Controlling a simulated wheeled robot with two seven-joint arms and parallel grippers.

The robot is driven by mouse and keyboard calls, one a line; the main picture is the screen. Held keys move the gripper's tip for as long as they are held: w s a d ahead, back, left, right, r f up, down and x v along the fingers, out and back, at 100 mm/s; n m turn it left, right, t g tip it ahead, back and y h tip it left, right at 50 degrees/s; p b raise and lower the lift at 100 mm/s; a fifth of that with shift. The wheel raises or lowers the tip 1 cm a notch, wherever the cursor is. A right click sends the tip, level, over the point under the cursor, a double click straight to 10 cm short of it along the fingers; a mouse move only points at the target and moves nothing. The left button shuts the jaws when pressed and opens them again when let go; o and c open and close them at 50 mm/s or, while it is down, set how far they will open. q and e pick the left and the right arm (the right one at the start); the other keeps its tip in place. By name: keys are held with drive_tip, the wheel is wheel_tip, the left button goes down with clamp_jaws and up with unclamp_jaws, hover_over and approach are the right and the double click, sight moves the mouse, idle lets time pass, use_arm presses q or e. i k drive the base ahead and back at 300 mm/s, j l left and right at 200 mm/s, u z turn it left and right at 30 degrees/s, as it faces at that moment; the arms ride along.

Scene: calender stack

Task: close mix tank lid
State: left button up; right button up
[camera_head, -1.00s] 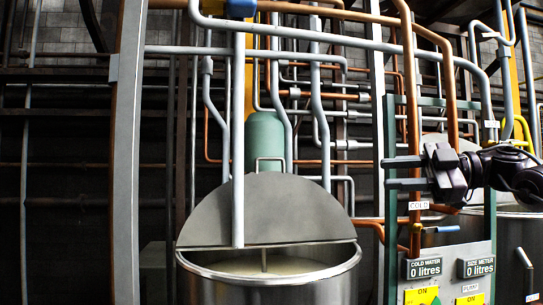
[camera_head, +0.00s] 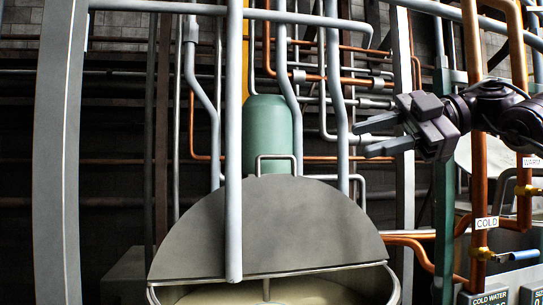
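The mix tank lid (camera_head: 320,230) is a grey half-disc that stands raised at the back of the tank. A bent metal handle (camera_head: 276,158) shows at its top edge. The mix tank (camera_head: 385,283) has a shiny metal rim, and its front half is uncovered, with pale contents (camera_head: 300,294) inside. The lower part of the tank is cut off by the frame. My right gripper (camera_head: 367,137) is open and empty, pointing left, above and to the right of the lid and apart from it in the picture. My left gripper is not in view.
A thick grey vertical pipe (camera_head: 234,150) passes in front of the lid's left part. A grey post (camera_head: 60,150) stands at the left. Copper pipes and a COLD label (camera_head: 486,223) are at the right. A green cylinder (camera_head: 268,135) is behind the lid.

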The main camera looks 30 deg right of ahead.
sight(293, 222)
drive_tip(key=i+l, duration=0.2)
drive_tip(key=i, duration=0.3)
drive_tip(key=i+l, duration=0.15)
drive_tip(key=i, duration=0.35)
